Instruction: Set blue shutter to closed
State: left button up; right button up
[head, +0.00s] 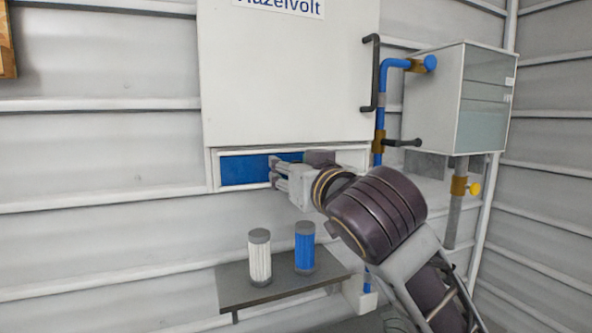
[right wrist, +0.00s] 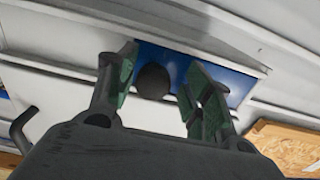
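The blue shutter (head: 240,170) is a flat blue panel in a white frame under the large white cabinet. It also shows in the right wrist view (right wrist: 180,62), with a dark round knob (right wrist: 152,81) in front of it. My right gripper (head: 274,172) is at the shutter, in front of its right part, and hides some of it. In the right wrist view my right gripper (right wrist: 165,85) has its fingers apart, one on each side of the knob, with gaps visible. My left gripper is in neither view.
The white cabinet (head: 285,75) hangs above the shutter. A shelf (head: 235,290) below holds a white filter cartridge (head: 259,258) and a blue one (head: 304,248). A blue pipe (head: 381,115) and a glass-fronted box (head: 432,100) stand right. The wall left of the shutter is clear.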

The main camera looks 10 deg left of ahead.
jog(key=shift+w+d, duration=0.1)
jog(key=shift+d, duration=0.05)
jog(key=v, duration=1.2)
dwell(0.4)
dwell(0.3)
